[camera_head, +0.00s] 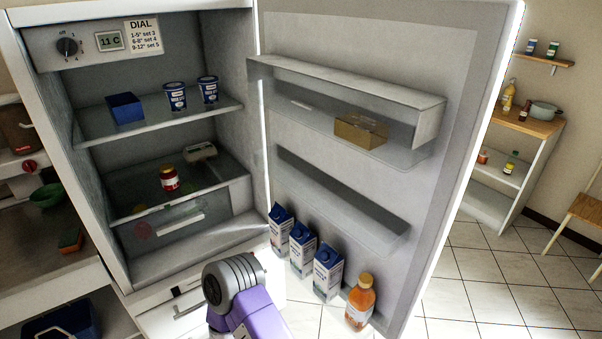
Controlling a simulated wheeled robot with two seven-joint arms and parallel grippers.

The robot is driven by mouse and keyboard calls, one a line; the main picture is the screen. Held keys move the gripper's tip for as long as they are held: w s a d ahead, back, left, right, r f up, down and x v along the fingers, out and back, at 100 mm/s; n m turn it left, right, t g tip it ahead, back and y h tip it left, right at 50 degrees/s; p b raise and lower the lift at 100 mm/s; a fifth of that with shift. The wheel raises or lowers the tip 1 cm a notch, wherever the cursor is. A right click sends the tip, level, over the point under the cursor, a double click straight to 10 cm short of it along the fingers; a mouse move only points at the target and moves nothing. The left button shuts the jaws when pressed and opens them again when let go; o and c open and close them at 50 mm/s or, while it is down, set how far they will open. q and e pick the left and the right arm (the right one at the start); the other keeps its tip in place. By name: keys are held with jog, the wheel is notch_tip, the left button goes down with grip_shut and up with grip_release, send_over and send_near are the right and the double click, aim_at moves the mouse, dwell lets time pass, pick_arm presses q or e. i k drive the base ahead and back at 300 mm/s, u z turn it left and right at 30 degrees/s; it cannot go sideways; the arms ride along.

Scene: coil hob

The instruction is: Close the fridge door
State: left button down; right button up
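The fridge (235,150) stands open at the left, its shelves in full view. Its door (400,45) is swung wide open to the right, inner face towards me. The door's bins hold a tan box (360,132) and, at the bottom, milk cartons (328,273) and an orange bottle (360,300). A purple and grey link of one of my arms shows at the bottom middle, in front of the fridge's lower part. Neither of my grippers can be seen. The door's outer face is hidden.
Inside the fridge are a blue box (125,108), tubs (175,97) and a red jar (169,178). A counter with a green bowl (48,195) is at the left. A shelf unit (522,122) and a wooden chair (586,207) stand at the right. Tiled floor is clear right of the door.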

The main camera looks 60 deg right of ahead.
aim_at(389, 209)
jog(key=u, duration=1.7)
jog(key=k, duration=2.75)
jog(key=z, duration=1.9)
jog(key=i, duration=0.5)
jog(key=u, duration=0.6)
jog(key=k, duration=0.2)
jog(key=z, duration=0.5)
